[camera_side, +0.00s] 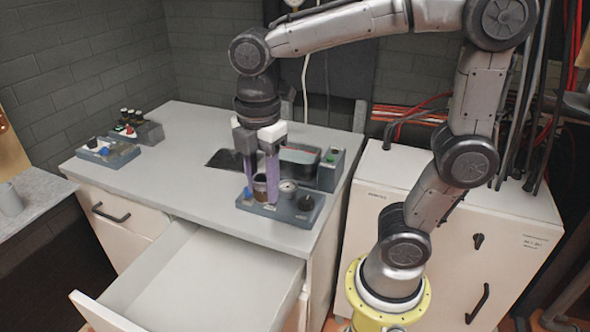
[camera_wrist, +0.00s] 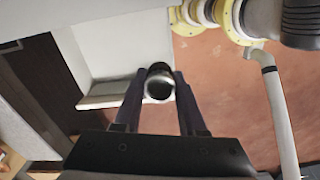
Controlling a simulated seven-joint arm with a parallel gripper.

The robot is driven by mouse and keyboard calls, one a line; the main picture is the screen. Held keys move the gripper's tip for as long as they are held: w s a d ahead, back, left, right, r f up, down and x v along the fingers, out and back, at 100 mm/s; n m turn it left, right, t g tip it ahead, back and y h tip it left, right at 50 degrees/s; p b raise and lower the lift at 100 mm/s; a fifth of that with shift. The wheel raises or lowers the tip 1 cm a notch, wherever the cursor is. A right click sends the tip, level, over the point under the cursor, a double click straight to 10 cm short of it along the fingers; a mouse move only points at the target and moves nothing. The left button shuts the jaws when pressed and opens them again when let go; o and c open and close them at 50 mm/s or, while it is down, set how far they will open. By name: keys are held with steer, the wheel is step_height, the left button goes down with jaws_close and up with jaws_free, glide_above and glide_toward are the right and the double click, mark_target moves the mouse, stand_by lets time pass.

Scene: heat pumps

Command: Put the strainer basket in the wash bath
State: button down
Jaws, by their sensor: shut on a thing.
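My gripper (camera_side: 261,190) points down over the right part of the worktop, its purple fingers closed on a small dark round cup, which I take as the strainer basket (camera_side: 260,184). In the wrist view the basket (camera_wrist: 160,82) sits between the fingertips with its dark rim and pale inside showing. It is at the left part of a blue-grey tray (camera_side: 280,210); I cannot tell if it touches the tray. My fingers partly hide the basket.
The tray also holds a metallic round piece (camera_side: 288,187) and a black knob-like piece (camera_side: 306,203). A grey control box (camera_side: 330,168) stands right of the bath. An open drawer (camera_side: 205,275) juts out in front. The worktop's middle left is clear.

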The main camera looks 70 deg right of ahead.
steer(key=s+d+m, duration=0.2)
steer(key=d+m, duration=1.6)
steer(key=d, duration=0.8)
steer(key=w+d+f, duration=0.2)
steer(key=w+f, duration=0.1)
steer(key=f, duration=0.1)
steer(key=w+d+f, duration=0.3)
steer(key=f, duration=0.2)
steer(key=w+d+f, duration=0.3)
steer(key=f, duration=0.1)
steer(key=shift+w+d+f, duration=0.2)
steer(key=shift+f, duration=0.15)
steer(key=shift+w+d+f, duration=0.35)
steer(key=shift+w+f, duration=0.05)
steer(key=shift+f, duration=0.2)
steer(key=shift+w+d+f, duration=0.15)
steer(key=shift+f, duration=1.65)
steer(key=shift+f, duration=0.15)
